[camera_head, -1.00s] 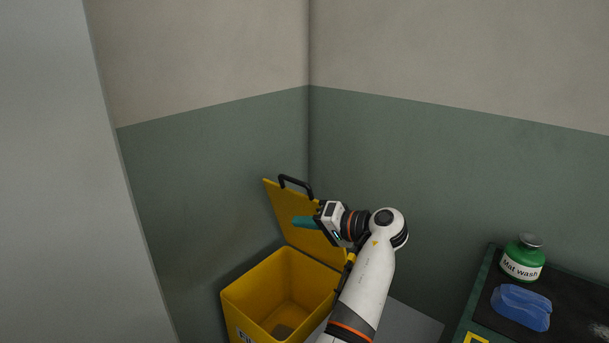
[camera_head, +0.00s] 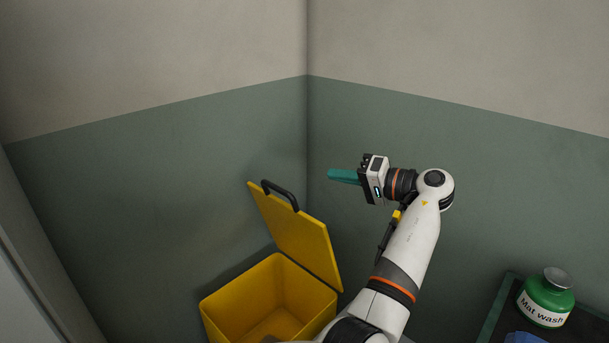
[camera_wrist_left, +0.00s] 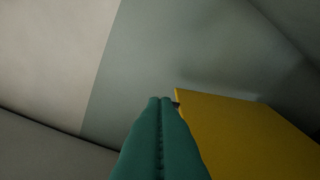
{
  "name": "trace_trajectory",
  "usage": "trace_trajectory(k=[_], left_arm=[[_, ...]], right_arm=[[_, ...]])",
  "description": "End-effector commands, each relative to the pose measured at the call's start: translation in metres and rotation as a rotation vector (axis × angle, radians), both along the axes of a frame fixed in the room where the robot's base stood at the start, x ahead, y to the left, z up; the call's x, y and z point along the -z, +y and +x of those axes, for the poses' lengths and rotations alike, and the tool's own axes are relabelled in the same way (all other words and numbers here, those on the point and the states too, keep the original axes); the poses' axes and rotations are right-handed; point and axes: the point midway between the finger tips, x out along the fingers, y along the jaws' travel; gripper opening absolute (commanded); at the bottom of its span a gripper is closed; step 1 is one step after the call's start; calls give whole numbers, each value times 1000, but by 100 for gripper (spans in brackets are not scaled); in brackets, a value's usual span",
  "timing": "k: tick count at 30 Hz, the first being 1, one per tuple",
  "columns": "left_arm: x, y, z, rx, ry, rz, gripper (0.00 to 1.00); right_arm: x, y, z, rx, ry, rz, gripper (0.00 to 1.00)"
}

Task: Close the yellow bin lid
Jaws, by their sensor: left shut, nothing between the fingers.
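The yellow bin (camera_head: 225,311) stands low in the corner with its inside open to view. Its yellow lid (camera_head: 300,239) is raised and leans back toward the corner, with a black handle (camera_head: 280,193) on its top edge. My left gripper (camera_head: 332,175) is up and to the right of the lid, apart from it, with its teal fingers pointing left. In the left wrist view the teal fingers (camera_wrist_left: 161,106) are pressed together with nothing between them, and the lid (camera_wrist_left: 240,135) fills the lower right. My right gripper is not in view.
Green and beige walls meet in a corner behind the bin. A dark bench (camera_head: 491,322) at lower right holds a green Mat wash bottle (camera_head: 545,300) and a partly cut-off blue thing (camera_head: 524,338). A grey panel (camera_head: 30,270) edges the left side. The space above the lid is clear.

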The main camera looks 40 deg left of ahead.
Motion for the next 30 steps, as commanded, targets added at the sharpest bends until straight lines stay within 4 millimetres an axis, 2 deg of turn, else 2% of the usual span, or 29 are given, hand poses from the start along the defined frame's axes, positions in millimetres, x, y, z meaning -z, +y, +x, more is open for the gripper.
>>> trace_trajectory(k=[4,8,18,24,30], left_arm=[[1,8,-1,-2,0,-1,0],[4,28,-4,-3,-1,0,0],[12,100,-14,-3,0,-1,0],[25,101,-36,0,0,-1,0],[31,101,-47,0,0,-1,0]], right_arm=[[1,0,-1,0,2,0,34],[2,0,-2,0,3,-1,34],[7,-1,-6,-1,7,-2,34],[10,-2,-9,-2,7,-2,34],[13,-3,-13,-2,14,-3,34]])
